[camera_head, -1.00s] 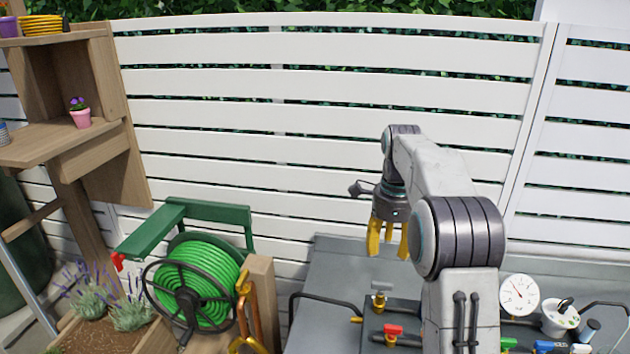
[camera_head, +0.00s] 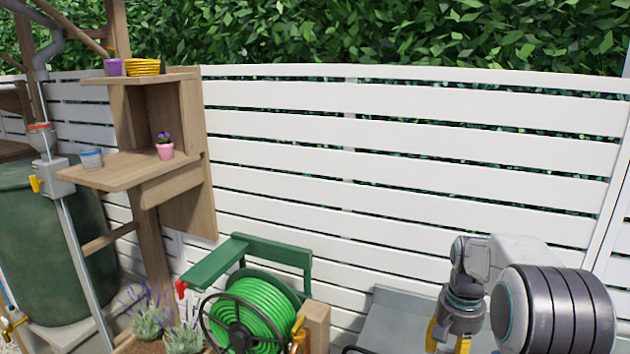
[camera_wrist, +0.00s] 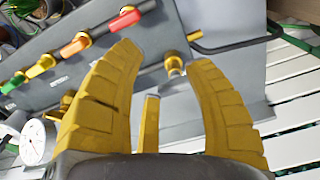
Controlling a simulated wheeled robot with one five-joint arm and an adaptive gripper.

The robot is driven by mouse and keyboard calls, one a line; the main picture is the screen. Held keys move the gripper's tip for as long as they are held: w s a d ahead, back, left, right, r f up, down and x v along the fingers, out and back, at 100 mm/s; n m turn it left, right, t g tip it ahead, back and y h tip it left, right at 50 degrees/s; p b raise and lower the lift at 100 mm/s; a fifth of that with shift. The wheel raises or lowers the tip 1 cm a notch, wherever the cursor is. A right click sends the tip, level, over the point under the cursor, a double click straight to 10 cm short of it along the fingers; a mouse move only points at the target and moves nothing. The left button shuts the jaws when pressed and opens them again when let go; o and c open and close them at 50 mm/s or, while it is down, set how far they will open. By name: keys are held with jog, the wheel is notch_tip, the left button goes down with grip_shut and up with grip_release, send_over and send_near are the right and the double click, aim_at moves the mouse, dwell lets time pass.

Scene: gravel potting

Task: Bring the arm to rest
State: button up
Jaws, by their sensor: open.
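My arm stands at the lower right of the head view, bent at the elbow with the wrist hanging down. My gripper (camera_head: 448,340) shows there only in part, its yellow fingers cut by the bottom edge. In the wrist view my gripper (camera_wrist: 165,60) is open, its yellow fingers spread apart with nothing between them. Beyond the fingers is a grey panel with red, orange and green valve handles, and a brass fitting (camera_wrist: 174,66) shows in the gap. I cannot tell how far the fingertips are from it.
A wooden shelf (camera_head: 120,172) with small pots, a green water barrel (camera_head: 50,250) and a green hose reel (camera_head: 250,310) stand left of my arm. A white slatted fence (camera_head: 400,140) runs behind. A gauge (camera_wrist: 38,142) is at the wrist view's left. The air above the grey bench (camera_head: 395,318) looks clear.

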jog(key=s+a+r+n+t, duration=0.1)
jog(key=s+a+r+n, duration=0.1)
jog(key=s, duration=0.6)
jog(key=s+a+r+n+t, duration=0.1)
jog(key=s+a+r+n, duration=0.1)
jog(key=s, duration=0.6)
jog(key=s+a+r+n+t, duration=0.2)
jog(key=s+a+r, duration=0.2)
jog(key=s, duration=0.5)
jog(key=shift+a, duration=0.9)
